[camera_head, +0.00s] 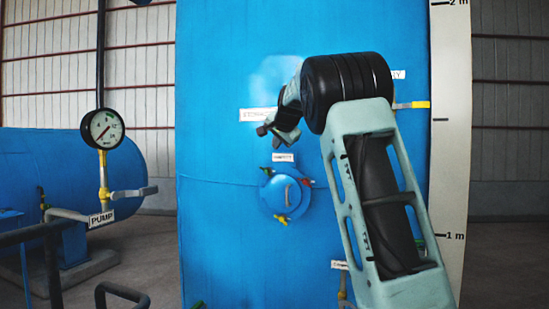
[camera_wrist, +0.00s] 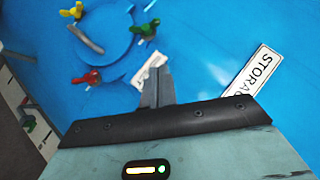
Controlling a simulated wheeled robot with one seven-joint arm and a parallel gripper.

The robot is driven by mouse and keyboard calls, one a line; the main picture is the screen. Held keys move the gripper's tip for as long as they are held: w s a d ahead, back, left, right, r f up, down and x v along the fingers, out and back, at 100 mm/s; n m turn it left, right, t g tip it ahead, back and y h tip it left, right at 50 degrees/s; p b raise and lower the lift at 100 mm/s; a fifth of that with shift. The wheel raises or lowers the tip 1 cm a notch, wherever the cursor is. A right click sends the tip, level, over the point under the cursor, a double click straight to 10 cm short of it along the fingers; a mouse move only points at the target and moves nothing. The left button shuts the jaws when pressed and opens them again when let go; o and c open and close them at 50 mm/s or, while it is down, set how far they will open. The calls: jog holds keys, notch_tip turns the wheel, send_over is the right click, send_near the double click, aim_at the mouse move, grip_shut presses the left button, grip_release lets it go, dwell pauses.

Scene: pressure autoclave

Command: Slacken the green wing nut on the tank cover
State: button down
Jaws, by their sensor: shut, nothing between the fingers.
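The round blue tank cover (camera_head: 272,197) with a curved handle is on the front of the big blue tank. It also shows in the wrist view (camera_wrist: 112,42). The green wing nut (camera_head: 266,170) is at the cover's upper left in the head view; in the wrist view the green wing nut (camera_wrist: 147,28) is at the cover's right edge. A red wing nut (camera_wrist: 87,77) and a yellow wing nut (camera_wrist: 75,10) sit elsewhere on the rim. My gripper (camera_head: 262,130) is shut and empty, above the cover in the head view. Its fingertips (camera_wrist: 158,70) appear apart from the green nut.
A small white label (camera_head: 283,157) is just above the cover. A larger label (camera_wrist: 254,70) reading "STORA…" is partly cut off in the wrist view. A gauge (camera_head: 103,128) on piping and dark railings (camera_head: 122,291) stand at left. A height scale (camera_head: 452,150) is at right.

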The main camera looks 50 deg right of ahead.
jog(key=s, duration=0.1)
jog(key=p, duration=0.6)
send_near(263, 168)
jog(key=shift+g, duration=0.3)
jog(key=w+d, duration=0.1)
jog(key=w+d+f, duration=0.1)
jog(key=w+d, duration=0.2)
jog(key=shift+f, duration=0.35)
jog(key=shift+w+f, duration=0.35)
jog(key=shift+f, duration=0.3)
jog(key=shift+w+a+f+b, duration=0.25)
jog(key=shift+w+f+b, duration=0.1)
jog(key=shift+w, duration=0.05)
jog(key=shift+s+d, duration=0.1)
